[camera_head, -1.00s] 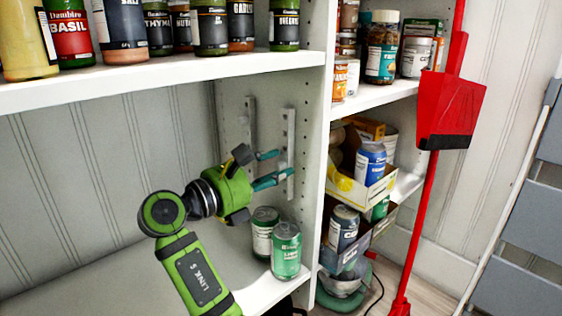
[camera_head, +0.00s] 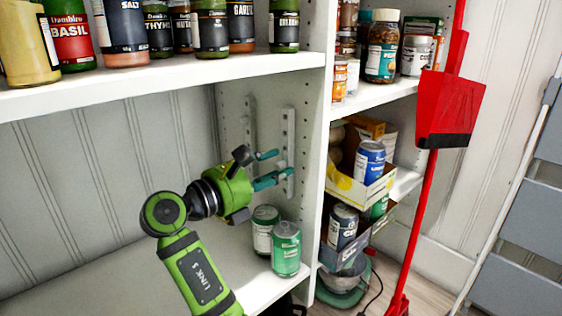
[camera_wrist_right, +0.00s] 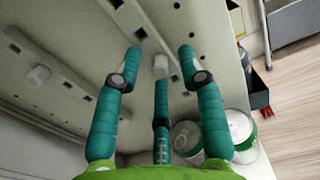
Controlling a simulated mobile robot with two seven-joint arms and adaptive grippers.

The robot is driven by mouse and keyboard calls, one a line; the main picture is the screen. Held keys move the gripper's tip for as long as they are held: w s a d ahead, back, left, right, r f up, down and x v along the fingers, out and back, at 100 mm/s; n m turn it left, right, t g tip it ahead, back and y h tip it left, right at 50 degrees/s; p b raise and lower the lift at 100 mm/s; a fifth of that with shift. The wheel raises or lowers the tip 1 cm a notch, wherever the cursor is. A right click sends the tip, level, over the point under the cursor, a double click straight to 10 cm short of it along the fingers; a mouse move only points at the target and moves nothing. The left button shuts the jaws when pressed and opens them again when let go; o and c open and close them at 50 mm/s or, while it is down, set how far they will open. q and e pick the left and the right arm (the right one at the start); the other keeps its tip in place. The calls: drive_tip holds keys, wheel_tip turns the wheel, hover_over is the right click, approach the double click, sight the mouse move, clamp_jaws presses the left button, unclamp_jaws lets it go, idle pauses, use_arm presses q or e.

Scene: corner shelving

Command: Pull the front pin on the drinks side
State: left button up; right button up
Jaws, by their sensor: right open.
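My right gripper (camera_head: 276,166) is open, with its teal fingers pointing at the white side panel beside the front slotted metal rail (camera_head: 289,145). In the right wrist view, the gripper (camera_wrist_right: 160,58) has two fingers on either side of a short whitish pin (camera_wrist_right: 160,67) that stands out from the panel. A third finger is below the pin. The fingers look apart from it. A second pin (camera_wrist_right: 38,74) is further left on the panel. In the head view the pins are hidden or too small to tell. My left gripper is not in view.
Two drink cans stand below the gripper, a green one (camera_head: 286,249) and a white-green one (camera_head: 264,228). Jars fill the upper shelf (camera_head: 180,75) above the arm.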

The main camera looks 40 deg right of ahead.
drive_tip(key=shift+p, duration=0.3)
clamp_jaws()
drive_tip(key=shift+a, duration=0.1)
drive_tip(key=shift+a+p, duration=0.3)
drive_tip(key=shift+p, duration=0.1)
drive_tip(key=shift+s+a+f+p, duration=0.1)
drive_tip(key=shift+s+a+p, duration=0.05)
drive_tip(key=shift+a+p, duration=1.05)
drive_tip(key=shift+s+a+p, duration=0.1)
drive_tip(key=shift+a+p, duration=0.7)
drive_tip(key=shift+a, duration=0.75)
